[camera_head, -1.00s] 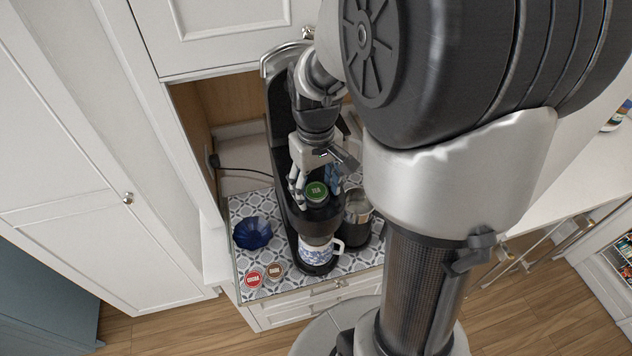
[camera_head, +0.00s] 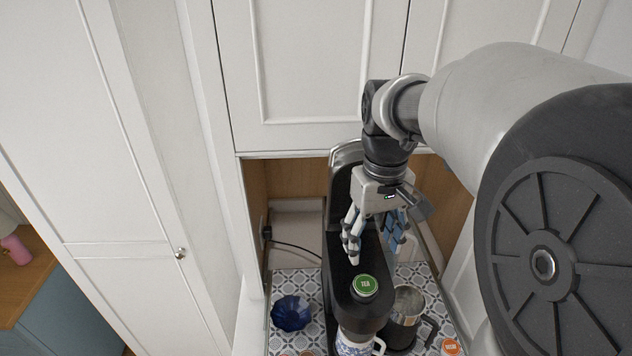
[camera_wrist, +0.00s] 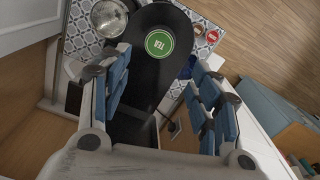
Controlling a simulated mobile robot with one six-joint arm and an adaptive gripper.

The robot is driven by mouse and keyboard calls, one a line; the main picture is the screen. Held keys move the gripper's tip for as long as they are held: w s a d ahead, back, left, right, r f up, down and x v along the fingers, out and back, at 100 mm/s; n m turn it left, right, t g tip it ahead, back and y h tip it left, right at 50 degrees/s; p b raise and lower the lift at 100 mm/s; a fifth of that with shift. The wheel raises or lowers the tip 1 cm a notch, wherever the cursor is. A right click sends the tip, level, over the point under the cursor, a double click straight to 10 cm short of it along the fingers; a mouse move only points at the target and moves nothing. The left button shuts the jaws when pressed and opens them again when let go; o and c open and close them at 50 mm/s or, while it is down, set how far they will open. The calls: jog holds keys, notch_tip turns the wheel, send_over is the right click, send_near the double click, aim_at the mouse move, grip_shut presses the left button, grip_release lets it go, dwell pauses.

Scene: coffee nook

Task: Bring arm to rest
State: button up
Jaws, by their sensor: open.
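My gripper (camera_head: 373,243) is open and empty above the black coffee machine (camera_head: 350,312). Its blue-padded fingers (camera_wrist: 160,88) stand wide apart in the wrist view. The green-lidded TEA pod (camera_head: 365,285) sits in the top of the machine, in front of and below the fingers, clear of them. The pod also shows in the wrist view (camera_wrist: 159,43), beyond the fingertips. A white and blue patterned mug (camera_head: 354,347) stands under the machine's front, partly cut off by the picture's lower edge.
A dark blue fluted bowl (camera_head: 290,313) stands left of the machine. A metal and black jug (camera_head: 407,306) stands to its right, with an orange-topped pod (camera_head: 450,347) farther right. White upper cabinets (camera_head: 310,70) hang close above and behind my wrist.

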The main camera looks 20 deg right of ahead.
jog(key=s+a+f+t+b, duration=0.2)
jog(key=s+a+f+b, duration=0.3)
jog(key=f+b, duration=0.4)
jog(key=s+a+f+t+b, duration=0.2)
jog(key=s+a+f+b, duration=0.3)
jog(key=s+f+b, duration=0.3)
notch_tip(320, 180, down, 2)
jog(key=shift+s+a+f+n+t+b, duration=0.15)
jog(key=shift+s+a+n+t+b, duration=0.2)
jog(key=shift+b, duration=0.8)
jog(key=shift+w, duration=0.1)
